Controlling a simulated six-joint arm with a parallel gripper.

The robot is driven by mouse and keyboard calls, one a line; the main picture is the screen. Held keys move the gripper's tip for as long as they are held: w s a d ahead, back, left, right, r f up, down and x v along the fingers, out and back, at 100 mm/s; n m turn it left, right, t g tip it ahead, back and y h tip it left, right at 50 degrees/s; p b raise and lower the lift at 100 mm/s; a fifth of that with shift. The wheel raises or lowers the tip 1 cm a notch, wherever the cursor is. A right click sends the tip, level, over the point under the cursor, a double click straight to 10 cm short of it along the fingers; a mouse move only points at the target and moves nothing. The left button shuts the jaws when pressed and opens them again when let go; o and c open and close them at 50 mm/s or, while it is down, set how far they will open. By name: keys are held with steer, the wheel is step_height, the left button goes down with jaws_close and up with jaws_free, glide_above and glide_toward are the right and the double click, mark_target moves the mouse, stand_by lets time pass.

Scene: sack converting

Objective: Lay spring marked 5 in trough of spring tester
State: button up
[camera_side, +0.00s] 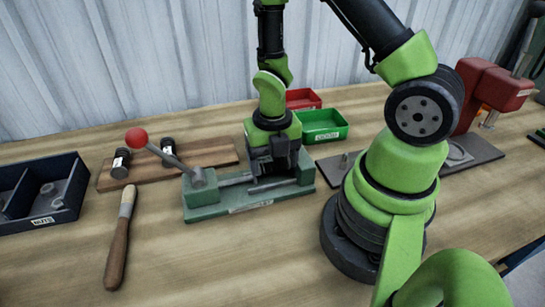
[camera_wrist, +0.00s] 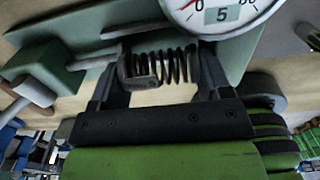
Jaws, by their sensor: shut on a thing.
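The spring tester (camera_side: 250,206) is a green base on the bench with end blocks, a metal rod and a lever ending in a red ball (camera_side: 136,138). My gripper (camera_side: 275,165) is low over the tester's right half. In the wrist view its fingers (camera_wrist: 163,75) are shut on a dark coil spring (camera_wrist: 176,66), lying crosswise between them. A grey metal piece covers the spring's left end. The tester's green body (camera_wrist: 48,62) and a white dial (camera_wrist: 222,12) showing a 5 are close by. I see no mark on the spring; the side view hides it behind my gripper.
Left of the tester are a wooden board (camera_side: 215,153) with two black labelled cylinders, a dark divided bin (camera_side: 42,208) and a wooden-handled tool (camera_side: 117,250). Behind are green (camera_side: 322,126) and red (camera_side: 303,97) trays. A red press (camera_side: 490,90) stands right. The front bench is largely clear.

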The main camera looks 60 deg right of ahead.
steer(key=o, duration=1)
steer(key=shift+r, duration=0.1)
steer(key=shift+c, duration=0.3)
